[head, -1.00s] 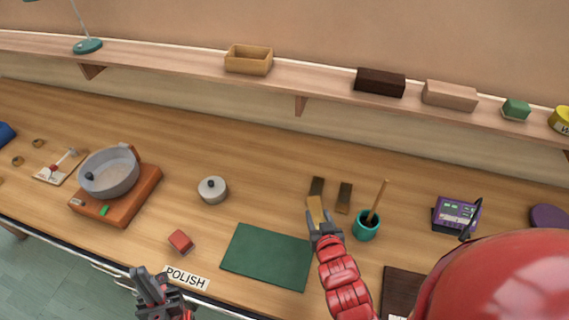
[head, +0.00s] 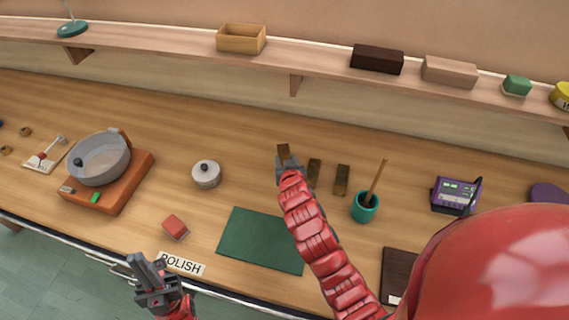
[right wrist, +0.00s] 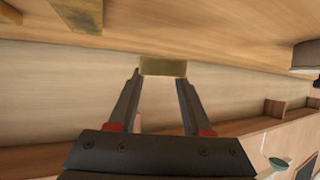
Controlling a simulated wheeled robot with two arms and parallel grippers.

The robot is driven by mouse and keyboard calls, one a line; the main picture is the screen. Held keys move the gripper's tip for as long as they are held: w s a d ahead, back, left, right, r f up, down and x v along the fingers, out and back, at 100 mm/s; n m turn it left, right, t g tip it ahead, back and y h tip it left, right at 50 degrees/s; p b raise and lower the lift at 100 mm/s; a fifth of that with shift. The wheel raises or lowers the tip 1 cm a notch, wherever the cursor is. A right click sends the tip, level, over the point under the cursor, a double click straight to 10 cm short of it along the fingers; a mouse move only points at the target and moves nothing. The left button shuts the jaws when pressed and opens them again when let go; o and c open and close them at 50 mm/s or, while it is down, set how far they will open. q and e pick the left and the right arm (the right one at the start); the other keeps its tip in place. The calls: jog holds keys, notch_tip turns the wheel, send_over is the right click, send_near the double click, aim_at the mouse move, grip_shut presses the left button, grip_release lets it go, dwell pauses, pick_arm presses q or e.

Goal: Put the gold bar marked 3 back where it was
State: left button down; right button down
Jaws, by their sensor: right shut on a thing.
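My right gripper (head: 288,160) is shut on a gold bar (head: 284,152). The bar stands out past the fingertips, above the bench, left of two other dark gold bars. The held bar also shows between the fingertips in the right wrist view (right wrist: 163,66); I cannot read a number on it. One other bar (head: 314,172) lies just right of the gripper, and another bar (head: 342,180) lies further right. My left gripper (head: 151,262) is open and empty near the front edge by the POLISH label.
A teal pot with a stick (head: 366,207) stands right of the bars. A green mat (head: 261,240) lies in front. A lidded grey pot (head: 207,174) stands left, and a red block (head: 175,227) nearer the front. A shelf (head: 330,77) with boxes runs along the back.

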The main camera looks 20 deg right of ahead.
jog(key=shift+w+a+f+p, duration=0.1)
jog(key=shift+w+p, duration=0.2)
jog(key=shift+w, duration=0.15)
notch_tip(320, 180, down, 3)
jog(key=shift+r+p, duration=0.1)
jog(key=shift+p, duration=0.7)
jog(key=shift+f, duration=0.3)
jog(key=shift+f+b, duration=0.5)
jog(key=shift+b, duration=0.2)
jog(key=shift+f, duration=0.1)
jog(key=shift+c, duration=1.7)
grip_release()
